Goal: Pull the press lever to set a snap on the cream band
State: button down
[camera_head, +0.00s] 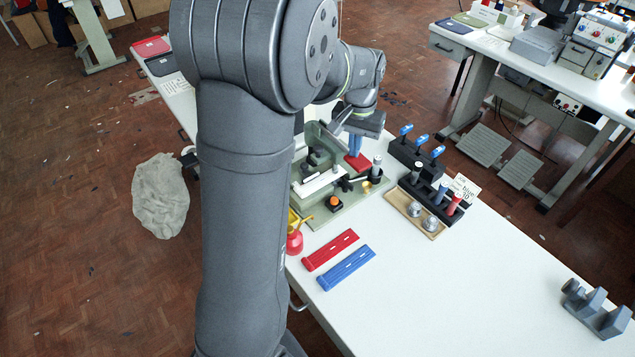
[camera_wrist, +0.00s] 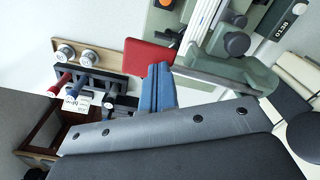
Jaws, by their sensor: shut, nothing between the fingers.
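My gripper (camera_head: 355,144) is shut and empty, its blue fingers pointing down at the green press station. A flat red paddle (camera_head: 358,162), which looks like the press lever's handle, lies just beside and below the fingertips. In the wrist view the blue fingers (camera_wrist: 157,88) overlap the lower right edge of the red paddle (camera_wrist: 148,57); I cannot tell whether they touch. A pale strip (camera_head: 320,183), perhaps the cream band, lies across the station, and it also shows in the wrist view (camera_wrist: 204,22). My arm hides part of the station.
A red band (camera_head: 330,250) and a blue band (camera_head: 346,267) lie in front of the station. To its right are a blue-handled tool rack (camera_head: 415,157), a wooden tray (camera_head: 401,203) with metal knobs, and a card. A red oil can (camera_head: 295,242) stands beside my arm. The right tabletop is mostly clear.

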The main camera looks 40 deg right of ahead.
notch_tip(320, 180, up, 13)
dwell(0.9)
jog(key=shift+f, duration=0.15)
jog(key=shift+f, duration=2.4)
